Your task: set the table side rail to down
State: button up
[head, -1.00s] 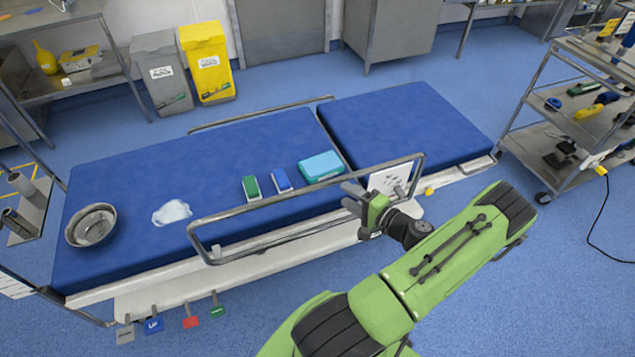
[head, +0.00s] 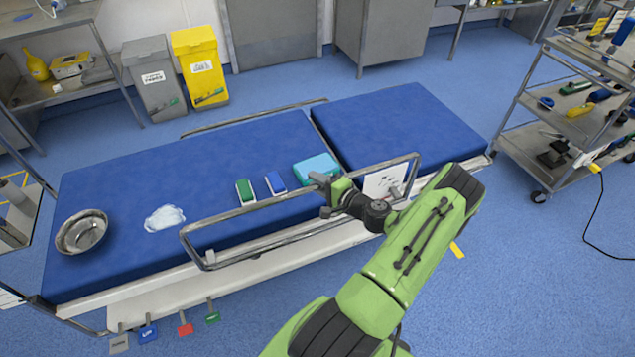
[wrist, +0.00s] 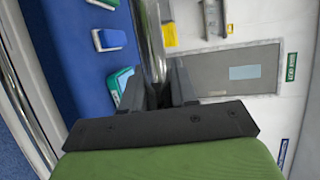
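The near table side rail (head: 285,212) is a bent metal bar standing raised along the long near side of the operating table (head: 110,190), its top bar above the blue mattress. My gripper (head: 322,184) is at the top bar, right of the rail's middle. In the wrist view the metal bar (wrist: 149,40) runs between the two dark fingers of my gripper (wrist: 157,88). The fingers lie close on both sides of it; I cannot tell whether they press on it.
A teal box (head: 316,166), a blue block (head: 275,183), a green block (head: 245,191), a white cloth (head: 164,218) and a metal bowl (head: 82,232) lie on the mattress. Coloured tags hang below the near edge. A trolley (head: 570,110) stands at right.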

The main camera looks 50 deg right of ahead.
aim_at(318, 228)
grip_shut()
notch_tip(318, 228, down, 22)
jog(key=b, duration=0.9)
jog(key=shift+r, duration=0.15)
jog(key=shift+s+a+f, duration=0.1)
jog(key=shift+f, duration=0.4)
jog(key=o, duration=0.5)
grip_release()
jog(key=shift+f, duration=0.1)
jog(key=shift+o, duration=0.9)
jog(key=p+v, duration=0.3)
jog(key=v, duration=1.2)
jog(key=shift+s+r, duration=0.2)
jog(key=shift+s, duration=0.15)
